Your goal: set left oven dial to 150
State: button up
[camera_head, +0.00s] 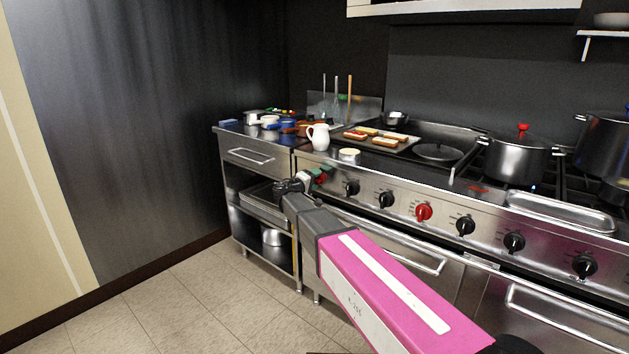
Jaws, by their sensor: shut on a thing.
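My gripper (315,178) is at the far left end of the stove's front control panel. It is shut on the leftmost dial, which I take to be the left oven dial. Its fingers cover most of that dial, and only small bits of red and green show there. The dial's pointer and its scale are hidden, so I cannot tell its setting. A red dial (424,212) stands farther right on the same panel, with nothing touching it.
Black knobs (351,188) line the steel panel. Oven door handles (415,262) stick out below it. A white pitcher (318,136), a tray of toast (408,145) and a large pot (517,160) stand on top. The tiled floor (190,300) at left is clear.

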jog(key=shift+n, duration=1.2)
jog(key=o, duration=0.9)
jog(key=v, duration=1)
jog(key=shift+s+a, duration=0.3)
